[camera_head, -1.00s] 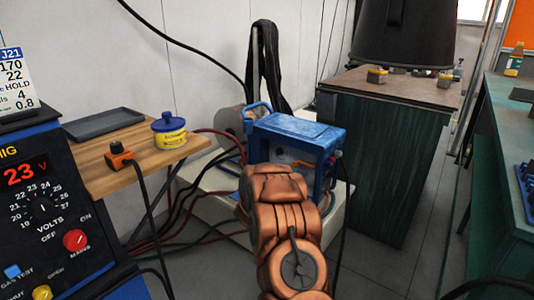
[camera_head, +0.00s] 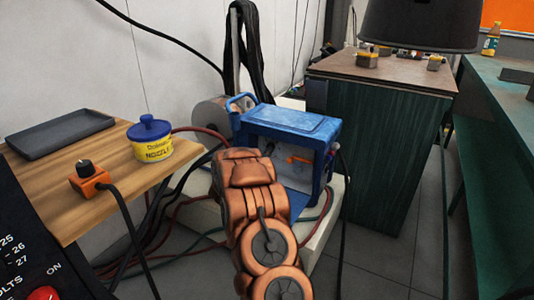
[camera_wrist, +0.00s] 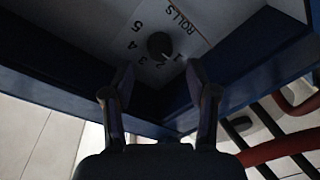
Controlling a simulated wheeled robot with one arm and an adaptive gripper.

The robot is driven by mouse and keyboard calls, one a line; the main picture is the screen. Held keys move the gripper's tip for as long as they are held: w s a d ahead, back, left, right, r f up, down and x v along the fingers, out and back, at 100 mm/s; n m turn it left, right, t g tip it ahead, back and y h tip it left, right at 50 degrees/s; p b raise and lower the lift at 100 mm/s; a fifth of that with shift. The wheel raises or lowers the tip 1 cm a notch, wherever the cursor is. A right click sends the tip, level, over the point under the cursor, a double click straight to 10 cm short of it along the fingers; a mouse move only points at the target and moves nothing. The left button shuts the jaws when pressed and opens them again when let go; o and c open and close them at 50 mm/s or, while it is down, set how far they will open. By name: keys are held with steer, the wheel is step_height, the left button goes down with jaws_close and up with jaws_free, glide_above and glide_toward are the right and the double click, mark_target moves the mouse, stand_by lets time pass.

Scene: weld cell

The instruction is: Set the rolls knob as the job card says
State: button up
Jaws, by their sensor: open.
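The rolls knob (camera_wrist: 160,45) is a dark round knob on a pale plate marked ROLLS, with numbers 1 to 5 around it, in the wrist view. Its pointer is too dark to read surely. My gripper (camera_wrist: 158,76) is open, its two fingers on either side below the knob in the picture, with nothing between them. I cannot tell whether either finger touches the plate. In the head view my arm reaches to the blue wire feeder (camera_head: 292,122) and hides the gripper and the knob. The job card is not in view now.
A wooden shelf (camera_head: 75,212) at left holds a grey tray (camera_head: 60,136), a yellow and blue tub (camera_head: 152,140) and an orange box with a black knob (camera_head: 88,180). Cables hang below. A green cabinet (camera_head: 385,150) stands right of the feeder. Red hoses (camera_wrist: 285,148) lie at the wrist view's right.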

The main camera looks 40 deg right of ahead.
steer(key=shift+b+x, duration=0.6)
steer(key=shift+x, duration=1.55)
steer(key=shift+f, duration=0.1)
steer(key=shift+c, duration=0.4)
jaws_close()
